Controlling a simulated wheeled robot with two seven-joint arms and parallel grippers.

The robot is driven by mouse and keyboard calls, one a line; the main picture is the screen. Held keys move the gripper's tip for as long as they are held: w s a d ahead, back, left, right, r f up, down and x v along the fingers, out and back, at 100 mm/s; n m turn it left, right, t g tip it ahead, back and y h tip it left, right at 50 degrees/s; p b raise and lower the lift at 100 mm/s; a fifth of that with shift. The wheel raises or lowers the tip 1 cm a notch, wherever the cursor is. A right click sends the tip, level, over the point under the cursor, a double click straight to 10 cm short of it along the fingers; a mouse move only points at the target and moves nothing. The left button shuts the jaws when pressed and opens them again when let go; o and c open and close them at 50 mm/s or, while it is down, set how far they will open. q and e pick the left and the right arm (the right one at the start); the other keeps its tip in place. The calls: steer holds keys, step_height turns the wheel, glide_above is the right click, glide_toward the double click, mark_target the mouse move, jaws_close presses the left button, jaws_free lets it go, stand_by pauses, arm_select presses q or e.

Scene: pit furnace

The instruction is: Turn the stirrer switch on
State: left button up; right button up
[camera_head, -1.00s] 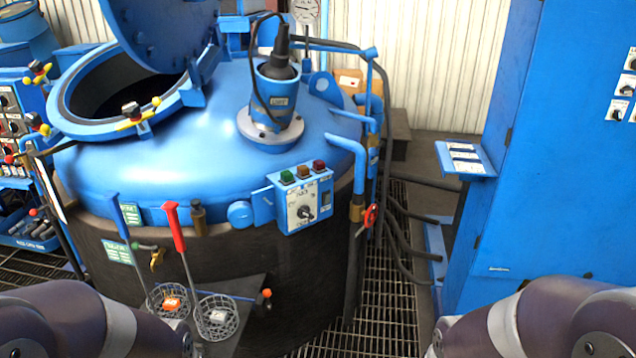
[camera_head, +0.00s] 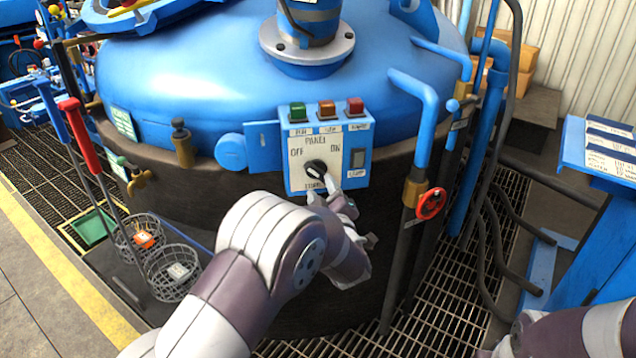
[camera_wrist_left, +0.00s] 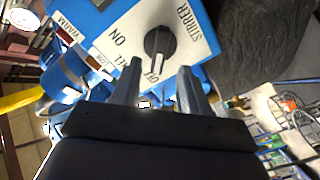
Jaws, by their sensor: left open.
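The stirrer switch is a black rotary knob (camera_head: 316,170) on a white plate of the blue control panel (camera_head: 357,185), with OFF at its left and ON at its right. In the left wrist view the knob (camera_wrist_left: 158,43) has its pale-marked pointer toward the OFF lettering. My left gripper (camera_head: 328,190) is just below and in front of the knob. In the wrist view its two fingers (camera_wrist_left: 157,68) are apart, with the lower end of the knob between or just beyond their tips; contact cannot be told. My right gripper is out of view.
Green, orange and red buttons (camera_head: 326,110) top the panel, with a small rocker switch (camera_head: 357,158) to the right. A blue pipe (camera_head: 424,130) and red valve wheel (camera_head: 431,204) stand close on the right.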

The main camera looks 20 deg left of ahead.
mark_target(318, 175)
arm_select(q)
steer(key=x, duration=0.5)
steer(key=shift+w+a, duration=0.1)
steer(key=shift+w, duration=0.25)
jaws_close()
